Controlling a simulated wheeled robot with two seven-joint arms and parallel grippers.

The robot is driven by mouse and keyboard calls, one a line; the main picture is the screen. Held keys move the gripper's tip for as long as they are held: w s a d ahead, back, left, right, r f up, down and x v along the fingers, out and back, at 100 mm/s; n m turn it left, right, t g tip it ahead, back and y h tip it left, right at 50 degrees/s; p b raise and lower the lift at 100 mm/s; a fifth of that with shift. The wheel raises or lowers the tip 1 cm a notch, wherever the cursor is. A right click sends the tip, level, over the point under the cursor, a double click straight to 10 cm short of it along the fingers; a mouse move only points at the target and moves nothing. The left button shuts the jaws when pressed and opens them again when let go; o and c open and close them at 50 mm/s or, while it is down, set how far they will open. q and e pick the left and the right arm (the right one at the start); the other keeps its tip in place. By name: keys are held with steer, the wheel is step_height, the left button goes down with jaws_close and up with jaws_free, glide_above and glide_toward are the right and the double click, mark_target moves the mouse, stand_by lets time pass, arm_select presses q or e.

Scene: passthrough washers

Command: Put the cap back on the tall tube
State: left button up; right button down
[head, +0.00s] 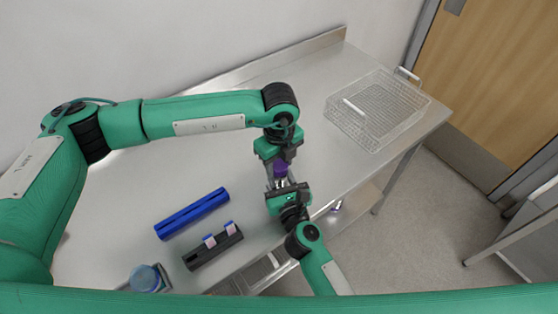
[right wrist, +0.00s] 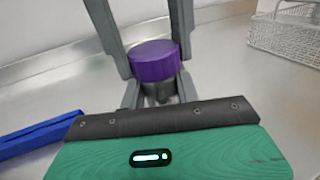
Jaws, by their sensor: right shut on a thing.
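The purple cap (right wrist: 154,61) sits over the top of the tube (right wrist: 158,92), whose upper part looks grey and mostly hidden. Whether it is fully seated I cannot tell. The cap also shows in the head view (head: 281,170). My left gripper (head: 280,172) comes down from above with its grey fingers on both sides of the cap; whether they press on it is unclear. My right gripper (head: 286,186) is below, shut on the tube just under the cap. The tube's lower part is hidden by my right gripper.
A blue rack (head: 192,213) and a black rack (head: 213,250) with two small light pieces lie left of my grippers. A blue-topped jar (head: 147,278) stands near the front left. A wire basket (head: 345,125) sits at the right back. The table between is clear.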

arm_select(q)
steer(key=m, duration=1.7)
steer(key=shift+m, duration=0.3)
steer(key=m, duration=1)
steer(key=shift+m, duration=0.3)
steer(key=m, duration=0.4)
steer(key=shift+f+m, duration=0.1)
steer(key=shift+m, duration=0.2)
steer(key=m, duration=0.4)
steer(key=shift+w, duration=0.1)
steer(key=m, duration=0.4)
steer(key=shift+m, duration=0.4)
steer(key=o, duration=1.1)
